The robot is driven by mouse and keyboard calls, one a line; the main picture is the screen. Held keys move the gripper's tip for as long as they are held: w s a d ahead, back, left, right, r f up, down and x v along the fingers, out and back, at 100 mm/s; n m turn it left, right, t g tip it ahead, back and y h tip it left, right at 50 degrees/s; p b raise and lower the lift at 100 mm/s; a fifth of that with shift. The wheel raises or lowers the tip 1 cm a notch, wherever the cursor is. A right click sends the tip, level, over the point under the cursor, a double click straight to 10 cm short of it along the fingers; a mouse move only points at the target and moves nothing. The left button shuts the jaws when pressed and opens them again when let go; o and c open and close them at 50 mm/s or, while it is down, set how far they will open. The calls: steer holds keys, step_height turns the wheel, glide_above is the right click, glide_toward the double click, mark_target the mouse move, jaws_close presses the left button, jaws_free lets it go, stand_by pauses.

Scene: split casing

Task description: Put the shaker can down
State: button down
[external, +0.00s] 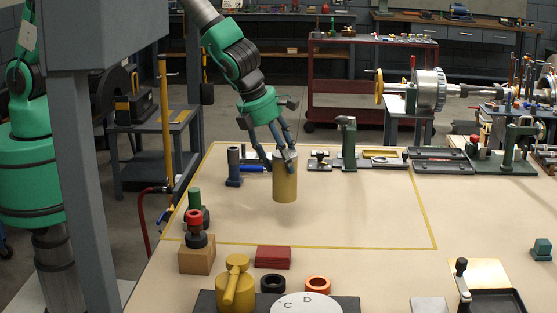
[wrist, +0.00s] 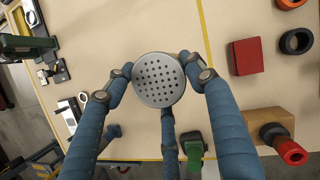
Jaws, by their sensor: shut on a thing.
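The shaker can (external: 285,183) is a tan cylinder, upright, inside the yellow-taped area of the table (external: 345,215). In the wrist view its grey perforated lid (wrist: 158,80) faces the camera. My gripper (external: 284,157) is over the can from above, with its blue fingers closed around the upper part. In the wrist view the fingers of my gripper (wrist: 159,76) press on the lid's rim from both sides and from below. The can's underside is hidden, and I cannot tell for certain whether it touches the table.
A blue-grey upright tool (external: 234,167) stands left of the can, with a green vise-like stand (external: 348,143) behind to the right. A wooden block with a red-topped part (external: 196,250), a red block (external: 273,257) and rings are nearer the front. The taped area right of the can is clear.

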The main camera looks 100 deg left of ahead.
steer(key=shift+s+d+r+b, duration=0.2)
steer(key=shift+s+d+b, duration=0.15)
steer(key=shift+s+d, duration=0.15)
steer(key=shift+s+d+r+b, duration=0.2)
steer(key=shift+s+d+b, duration=0.1)
steer(key=shift+s+d, duration=0.2)
steer(key=shift+f, duration=0.1)
steer(key=b, duration=0.1)
glide_above(274, 194)
steer(key=shift+f, duration=2.4)
steer(key=shift+f+b, duration=0.85)
steer(key=shift+f, duration=1.65)
steer(key=c, duration=0.7)
jaws_free()
steer(key=shift+f, duration=0.15)
